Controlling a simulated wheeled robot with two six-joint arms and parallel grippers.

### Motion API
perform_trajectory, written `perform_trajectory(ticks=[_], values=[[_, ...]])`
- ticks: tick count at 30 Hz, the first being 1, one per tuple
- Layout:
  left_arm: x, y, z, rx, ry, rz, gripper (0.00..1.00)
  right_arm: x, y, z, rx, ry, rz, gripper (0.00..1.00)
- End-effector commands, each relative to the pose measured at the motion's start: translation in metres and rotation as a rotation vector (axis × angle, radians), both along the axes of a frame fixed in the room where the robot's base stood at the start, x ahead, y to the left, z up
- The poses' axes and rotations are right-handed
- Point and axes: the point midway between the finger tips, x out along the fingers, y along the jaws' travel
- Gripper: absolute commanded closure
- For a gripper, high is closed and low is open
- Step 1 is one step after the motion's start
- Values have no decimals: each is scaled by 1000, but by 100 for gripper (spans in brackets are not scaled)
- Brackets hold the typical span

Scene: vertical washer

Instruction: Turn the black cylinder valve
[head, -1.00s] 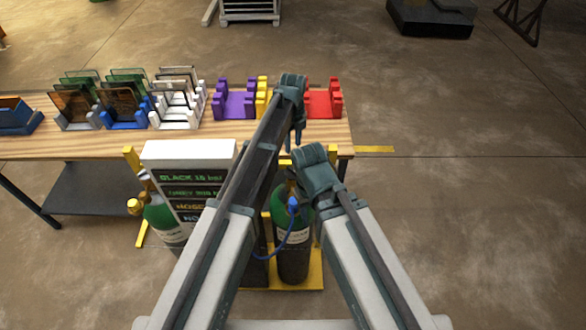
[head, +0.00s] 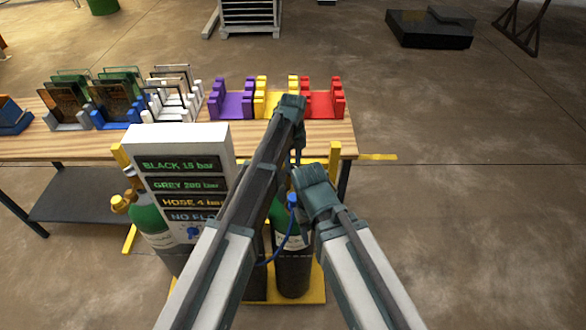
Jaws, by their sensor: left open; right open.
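A cylinder (head: 293,265) with a dark body, green shoulder and white label stands at right in the yellow-based rack, a blue hose running from a blue fitting near its top. A second green-shouldered cylinder (head: 150,222) with a brass valve (head: 122,202) stands at left. I cannot tell for sure which is the black one. My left gripper (head: 297,150) is open, pointing down above the right cylinder; its fingers show only in part. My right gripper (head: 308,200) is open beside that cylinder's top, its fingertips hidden. The right cylinder's valve is hidden behind my arms.
A white display panel (head: 180,139) between the cylinders reads BLACK 15 bar, GREY 200 bar and HOSE 4 bar; its last line is partly covered. A wooden table (head: 225,142) behind holds purple, yellow and red racks and several panel stands. The floor at right is clear.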

Motion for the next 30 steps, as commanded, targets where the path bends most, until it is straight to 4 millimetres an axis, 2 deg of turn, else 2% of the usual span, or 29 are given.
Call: perform_trajectory(ticks=[9,15,17,30], values=[[0,0,-2,0,0,0,57,0,0,-2,0,0,1,50],[0,0,-2,0,0,0,93,0,0,-2,0,0,1,50],[0,0,-2,0,0,0,100,0,0,-2,0,0,1,50],[0,0,-2,0,0,23,100,0,0,-2,0,0,1,50]])
